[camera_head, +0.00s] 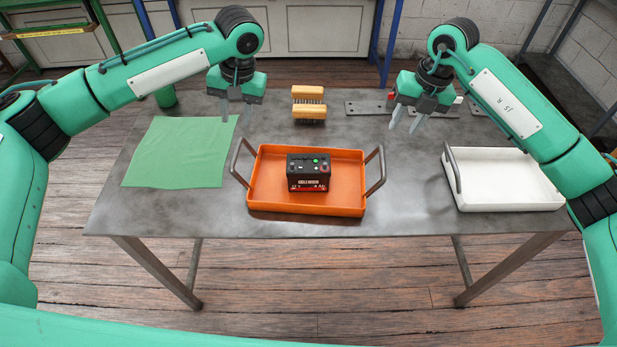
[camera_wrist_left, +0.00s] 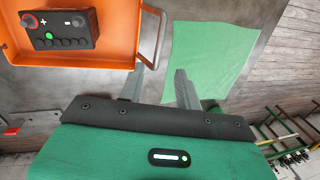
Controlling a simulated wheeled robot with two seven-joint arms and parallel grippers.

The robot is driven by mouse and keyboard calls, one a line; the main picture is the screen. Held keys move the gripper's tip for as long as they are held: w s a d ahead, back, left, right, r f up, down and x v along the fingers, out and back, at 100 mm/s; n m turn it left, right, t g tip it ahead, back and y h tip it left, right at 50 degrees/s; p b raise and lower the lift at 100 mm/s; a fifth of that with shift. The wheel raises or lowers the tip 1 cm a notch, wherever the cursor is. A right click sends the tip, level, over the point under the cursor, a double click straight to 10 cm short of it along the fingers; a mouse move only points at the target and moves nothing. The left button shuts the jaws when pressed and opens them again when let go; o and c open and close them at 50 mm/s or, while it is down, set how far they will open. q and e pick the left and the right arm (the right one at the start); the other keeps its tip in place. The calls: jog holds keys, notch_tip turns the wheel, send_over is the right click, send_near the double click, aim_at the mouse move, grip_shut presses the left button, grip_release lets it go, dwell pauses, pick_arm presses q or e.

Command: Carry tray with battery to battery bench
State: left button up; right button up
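An orange tray (camera_head: 345,181) with a metal handle at each end sits on the grey metal table. A black and red battery (camera_head: 308,172) stands in the tray near its middle. My left gripper (camera_head: 235,112) is open and empty above the table, behind the tray's left handle (camera_head: 240,163). In the left wrist view, its fingers (camera_wrist_left: 162,88) are apart, with the tray (camera_wrist_left: 97,55) and battery (camera_wrist_left: 62,28) at upper left. My right gripper (camera_head: 405,124) is open and empty, above and behind the tray's right handle (camera_head: 377,171).
A green cloth (camera_head: 180,152) lies left of the tray; a white tray (camera_head: 505,182) stands to the right. Two wooden brushes (camera_head: 308,103) and flat metal plates (camera_head: 368,108) lie behind. A green cylinder (camera_head: 165,97) is at the back left. The table front (camera_head: 410,215) is clear.

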aim_at(235, 152)
pick_arm(q)
jog(key=shift+f, duration=0.1)
pick_arm(e)
jog(key=shift+f, duration=0.15)
